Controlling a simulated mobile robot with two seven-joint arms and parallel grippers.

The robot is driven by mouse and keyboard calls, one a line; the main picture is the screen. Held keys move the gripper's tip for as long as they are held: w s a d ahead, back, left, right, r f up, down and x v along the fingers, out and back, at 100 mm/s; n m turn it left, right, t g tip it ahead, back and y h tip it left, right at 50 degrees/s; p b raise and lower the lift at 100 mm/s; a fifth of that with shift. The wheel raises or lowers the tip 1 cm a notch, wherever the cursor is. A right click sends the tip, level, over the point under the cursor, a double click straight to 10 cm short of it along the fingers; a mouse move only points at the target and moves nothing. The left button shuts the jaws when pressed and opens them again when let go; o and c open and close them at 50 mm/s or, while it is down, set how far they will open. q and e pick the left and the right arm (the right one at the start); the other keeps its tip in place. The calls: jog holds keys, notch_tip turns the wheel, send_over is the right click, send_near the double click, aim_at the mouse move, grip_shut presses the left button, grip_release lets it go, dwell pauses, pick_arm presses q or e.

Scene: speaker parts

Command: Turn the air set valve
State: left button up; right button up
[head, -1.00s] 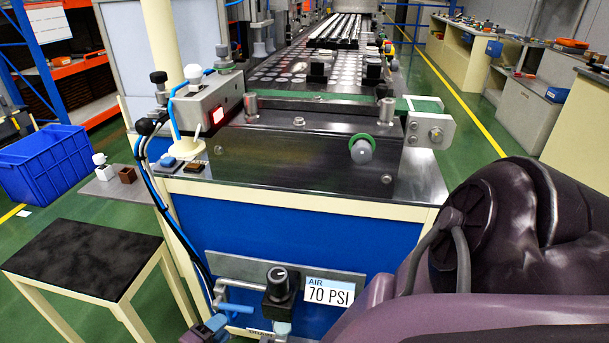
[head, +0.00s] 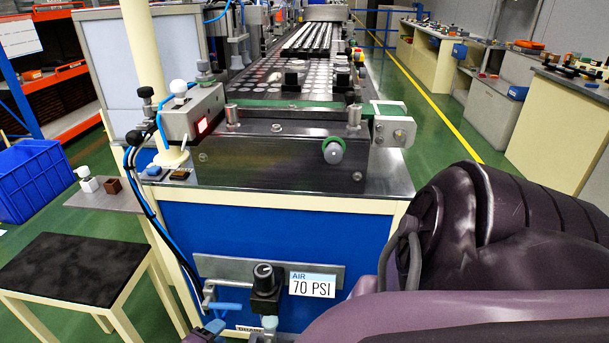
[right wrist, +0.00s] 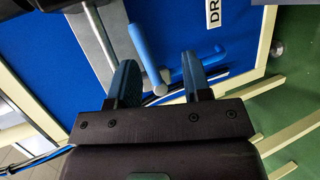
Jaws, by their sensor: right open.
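The air set valve shows as a blue lever (head: 229,307) on a pipe at the lower front of the blue machine cabinet, left of a black-knobbed regulator (head: 265,279). In the right wrist view, a blue bar (right wrist: 144,48) slants between the fingers, and a second blue bar (right wrist: 212,57) passes behind the right-hand finger. My right gripper (head: 207,331) is open, at the bottom edge of the head view beside the lever. Its open fingers (right wrist: 158,62) also show in the right wrist view. I cannot tell whether they touch the bars. My left gripper is not in view.
An "AIR 70 PSI" sign (head: 313,284) is right of the regulator on a grey plate (head: 215,266). A black-topped stool (head: 72,268) stands at left, near a blue crate (head: 30,180). Hoses (head: 148,205) run down the cabinet's left edge. My right arm covers the lower right.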

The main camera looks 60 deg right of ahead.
jog(key=shift+s+d+n+t+y+p, duration=0.5)
jog(key=shift+s+d+t+y+p, duration=1.4)
jog(key=shift+s, duration=2.15)
pick_arm(q)
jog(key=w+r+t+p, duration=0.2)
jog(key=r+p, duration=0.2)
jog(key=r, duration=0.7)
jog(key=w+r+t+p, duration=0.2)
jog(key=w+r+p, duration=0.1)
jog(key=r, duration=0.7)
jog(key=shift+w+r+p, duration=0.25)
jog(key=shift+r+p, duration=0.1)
jog(key=shift+p, duration=0.2)
pick_arm(e)
jog(key=s+a+r+t+y, duration=0.3)
jog(key=s+r+y, duration=0.1)
jog(key=s+r, duration=0.4)
jog(key=s+a+r+t+y, duration=0.3)
jog(key=s+a+r+y, duration=0.1)
jog(key=s+r, duration=0.4)
jog(key=shift+s+a+r+y, duration=0.3)
jog(key=shift+s+y, duration=0.1)
jog(key=shift+y, duration=0.3)
